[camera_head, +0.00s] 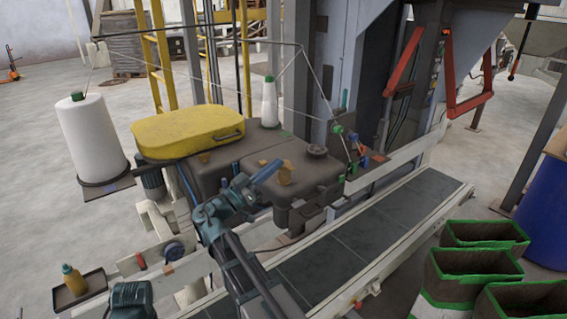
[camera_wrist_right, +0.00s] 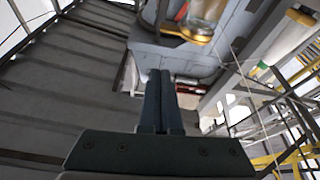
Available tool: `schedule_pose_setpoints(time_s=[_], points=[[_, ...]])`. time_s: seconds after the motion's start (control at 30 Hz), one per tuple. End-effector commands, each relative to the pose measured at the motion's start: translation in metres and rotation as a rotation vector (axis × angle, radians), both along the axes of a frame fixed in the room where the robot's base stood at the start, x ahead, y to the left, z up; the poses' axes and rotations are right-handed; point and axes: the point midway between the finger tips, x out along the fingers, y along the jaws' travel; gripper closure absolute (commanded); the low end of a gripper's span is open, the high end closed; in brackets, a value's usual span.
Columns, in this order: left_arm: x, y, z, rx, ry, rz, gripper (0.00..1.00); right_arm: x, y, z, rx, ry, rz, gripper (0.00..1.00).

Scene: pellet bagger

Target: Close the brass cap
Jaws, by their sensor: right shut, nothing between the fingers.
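A small brass-coloured piece (camera_head: 286,173) stands on top of the dark sewing-machine head (camera_head: 318,183) in the head view. A second small brass-coloured piece (camera_head: 204,157) sits on the housing further left. In the wrist view a brass fitting with a clear, glass-like body (camera_wrist_right: 200,30) shows beyond the fingertips, slightly right. I cannot tell which is the brass cap or whether it is open. My right gripper (camera_head: 268,171) has its fingers together and empty, just left of the nearer brass piece; contact is unclear. The shut fingers show in the wrist view (camera_wrist_right: 163,75). My left gripper's fingers are not visible.
A yellow cover (camera_head: 187,130) lies on the machine at left. A belt conveyor (camera_head: 370,235) runs along the front. Open green-edged bags (camera_head: 478,262) stand at right. A small tray (camera_head: 92,290) holds a yellow bottle (camera_head: 73,278).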

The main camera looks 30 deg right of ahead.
Motion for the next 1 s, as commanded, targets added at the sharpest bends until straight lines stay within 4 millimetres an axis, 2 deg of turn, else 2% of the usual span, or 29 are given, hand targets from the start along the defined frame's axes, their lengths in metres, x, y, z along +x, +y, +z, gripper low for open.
schedule_pose_setpoints(time_s=[0.03, 0.2, 0.4, 0.83, 0.93, 1.0], points=[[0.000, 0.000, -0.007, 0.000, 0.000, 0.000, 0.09, 0.000, 0.011, -0.007, 0.001, -0.001, 0.004, 1.00], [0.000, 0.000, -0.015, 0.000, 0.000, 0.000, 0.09, -0.003, 0.036, -0.016, 0.000, 0.000, 0.002, 1.00], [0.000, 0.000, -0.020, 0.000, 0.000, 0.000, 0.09, -0.004, 0.053, -0.020, 0.000, 0.000, 0.001, 1.00], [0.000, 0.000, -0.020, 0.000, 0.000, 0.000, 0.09, -0.005, 0.055, -0.021, 0.007, 0.006, -0.002, 1.00], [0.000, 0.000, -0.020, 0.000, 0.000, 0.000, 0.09, -0.009, 0.055, -0.035, 0.067, 0.062, -0.010, 1.00], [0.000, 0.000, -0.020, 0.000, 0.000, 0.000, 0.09, -0.015, 0.057, -0.056, 0.155, 0.151, -0.018, 1.00]])
